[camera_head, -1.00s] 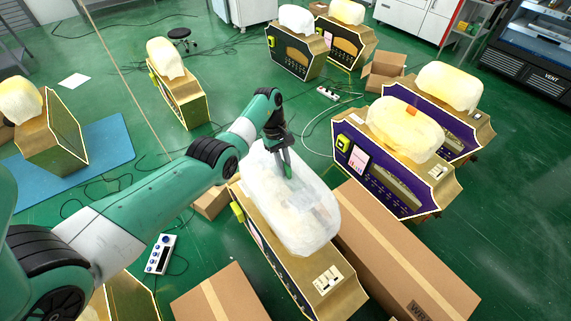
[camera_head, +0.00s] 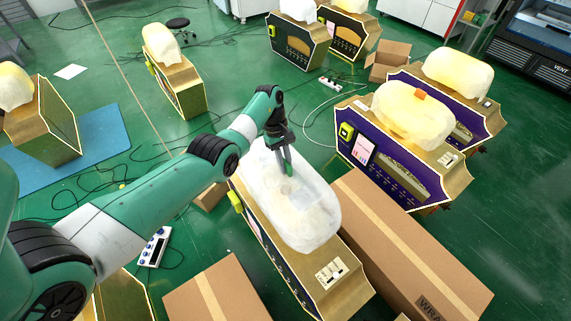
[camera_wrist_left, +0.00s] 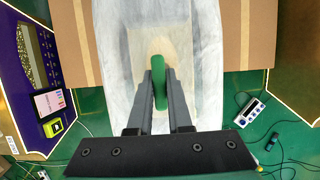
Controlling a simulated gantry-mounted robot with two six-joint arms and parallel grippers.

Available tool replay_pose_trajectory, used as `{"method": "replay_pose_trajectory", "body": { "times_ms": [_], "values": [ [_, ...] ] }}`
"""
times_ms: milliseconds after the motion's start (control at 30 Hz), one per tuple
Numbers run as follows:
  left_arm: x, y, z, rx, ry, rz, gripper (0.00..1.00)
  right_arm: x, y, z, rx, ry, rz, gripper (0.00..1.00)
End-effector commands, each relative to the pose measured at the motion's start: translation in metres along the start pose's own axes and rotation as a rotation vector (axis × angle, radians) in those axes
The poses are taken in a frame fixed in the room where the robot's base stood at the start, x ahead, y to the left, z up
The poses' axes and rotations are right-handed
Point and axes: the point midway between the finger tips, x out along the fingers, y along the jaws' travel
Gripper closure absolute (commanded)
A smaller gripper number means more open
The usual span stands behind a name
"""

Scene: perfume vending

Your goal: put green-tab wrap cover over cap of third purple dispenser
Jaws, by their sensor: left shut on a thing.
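My left gripper (camera_head: 287,160) is shut on the green tab (camera_wrist_left: 158,85) of a whitish translucent wrap cover (camera_head: 285,205). The cover hangs around the cap area of the nearest gold-sided purple dispenser (camera_head: 331,275). The tab stands upright between the two fingers in the left wrist view, with the cover's pale sheet (camera_wrist_left: 207,60) spread below. The cap is hidden under the cover; I cannot tell whether the hem is fully down all round. My right gripper is not in view.
Two purple dispensers with yellowish covers stand at right; the nearer cover (camera_head: 405,115) has an orange tab (camera_head: 420,92). A long cardboard box (camera_head: 410,250) lies close to the right of the nearest dispenser. Another box (camera_head: 215,290) lies at lower left. Cables cross the green floor.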

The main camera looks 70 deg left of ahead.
Motion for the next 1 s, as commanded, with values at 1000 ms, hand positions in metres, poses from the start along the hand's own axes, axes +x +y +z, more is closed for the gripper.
{"method": "replay_pose_trajectory", "body": {
  "times_ms": [1000],
  "values": [
    [0.085, 0.000, -0.030, 0.000, 0.000, 0.000, 1.00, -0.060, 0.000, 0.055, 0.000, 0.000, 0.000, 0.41]
  ]
}}
